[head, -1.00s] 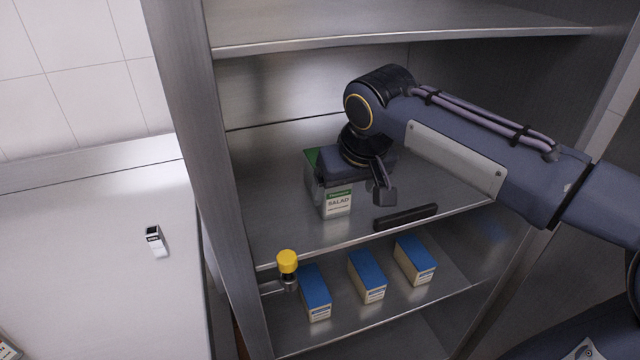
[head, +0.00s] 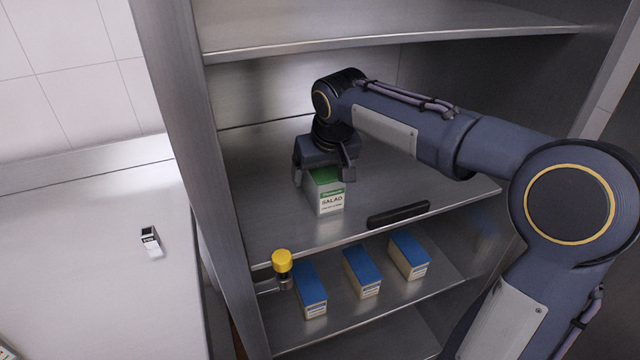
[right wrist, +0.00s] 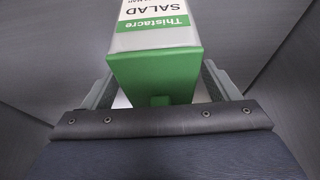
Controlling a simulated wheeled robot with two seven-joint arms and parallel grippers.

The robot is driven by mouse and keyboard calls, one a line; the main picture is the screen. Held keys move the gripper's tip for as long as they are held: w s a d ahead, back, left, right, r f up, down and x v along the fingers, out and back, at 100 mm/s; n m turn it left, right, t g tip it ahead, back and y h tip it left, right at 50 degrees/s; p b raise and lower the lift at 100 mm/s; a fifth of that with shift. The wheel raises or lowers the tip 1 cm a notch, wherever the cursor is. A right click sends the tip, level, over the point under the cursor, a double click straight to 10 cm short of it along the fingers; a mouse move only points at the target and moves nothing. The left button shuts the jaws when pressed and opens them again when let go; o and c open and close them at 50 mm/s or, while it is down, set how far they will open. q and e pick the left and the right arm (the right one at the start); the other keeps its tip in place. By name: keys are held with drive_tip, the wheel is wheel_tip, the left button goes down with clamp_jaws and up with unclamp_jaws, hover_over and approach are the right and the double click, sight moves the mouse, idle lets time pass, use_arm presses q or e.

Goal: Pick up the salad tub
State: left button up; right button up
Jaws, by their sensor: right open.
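The salad tub (head: 328,194) is a white box with a green top and a green "SALAD" label. It stands upright on the middle shelf (head: 270,225) of a metal cabinet. My right gripper (head: 325,180) is at the tub from above and behind, with its fingers open on either side of the tub's top. In the right wrist view the tub (right wrist: 155,65) sits between the two open fingers (right wrist: 158,95), its green top towards the palm. Whether the fingers touch it I cannot tell. My left gripper is not in view.
A dark bar (head: 398,214) lies near the shelf's front edge, right of the tub. Blue-topped boxes (head: 362,270) stand on the shelf below, with a yellow-capped item (head: 282,262) at their left. An upper shelf (head: 400,30) overhangs. A small container (head: 151,241) is on the left counter.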

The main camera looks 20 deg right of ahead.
drive_tip(key=shift+r, duration=0.1)
drive_tip(key=c, duration=1.4)
drive_tip(key=shift+r, duration=0.5)
drive_tip(key=v, duration=0.2)
drive_tip(key=shift+s+r, duration=0.1)
drive_tip(key=shift+r, duration=0.2)
drive_tip(key=s+a+b, duration=0.1)
drive_tip(key=s+b, duration=0.1)
drive_tip(key=s, duration=1.5)
wheel_tip(320, 180, up, 5)
drive_tip(key=p, duration=0.4)
